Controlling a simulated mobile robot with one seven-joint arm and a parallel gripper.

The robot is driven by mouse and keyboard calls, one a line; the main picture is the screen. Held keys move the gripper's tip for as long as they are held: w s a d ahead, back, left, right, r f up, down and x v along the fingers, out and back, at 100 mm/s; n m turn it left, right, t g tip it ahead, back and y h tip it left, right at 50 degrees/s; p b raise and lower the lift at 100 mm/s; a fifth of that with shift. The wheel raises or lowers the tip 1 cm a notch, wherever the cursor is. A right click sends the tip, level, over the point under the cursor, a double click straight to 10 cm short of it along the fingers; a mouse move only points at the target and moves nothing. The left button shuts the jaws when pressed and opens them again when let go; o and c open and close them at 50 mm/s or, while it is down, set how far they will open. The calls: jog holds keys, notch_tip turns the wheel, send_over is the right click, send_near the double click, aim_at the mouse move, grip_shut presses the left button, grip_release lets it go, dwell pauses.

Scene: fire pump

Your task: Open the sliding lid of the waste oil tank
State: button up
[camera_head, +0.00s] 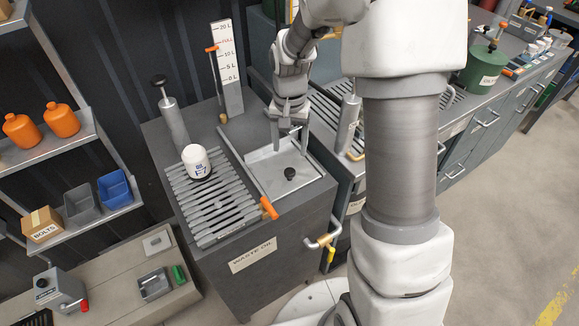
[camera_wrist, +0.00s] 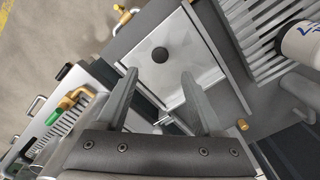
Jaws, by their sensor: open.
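The waste oil tank (camera_head: 260,278) is a dark grey cabinet labelled "WASTE OIL". Its lid (camera_head: 270,172) is a pale metal plate lying flat between side rails on the right part of the top, with a small black knob (camera_head: 290,174) near its front. In the wrist view the lid (camera_wrist: 185,45) and knob (camera_wrist: 160,55) show just beyond the fingertips. My gripper (camera_head: 290,135) is above the back part of the lid, pointing down. Its fingers (camera_wrist: 158,76) are apart and empty, one to each side of the knob in the wrist view, without touching it.
A level gauge board (camera_head: 228,65) and grey pump cylinder (camera_head: 172,115) stand behind. A brass tap (camera_head: 322,241) sticks out at the front right.

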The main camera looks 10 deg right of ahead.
aim_at(290, 171)
notch_tip(290, 171, down, 9)
jog(key=shift+r, duration=0.1)
dwell(0.3)
grip_shut()
dwell(1.3)
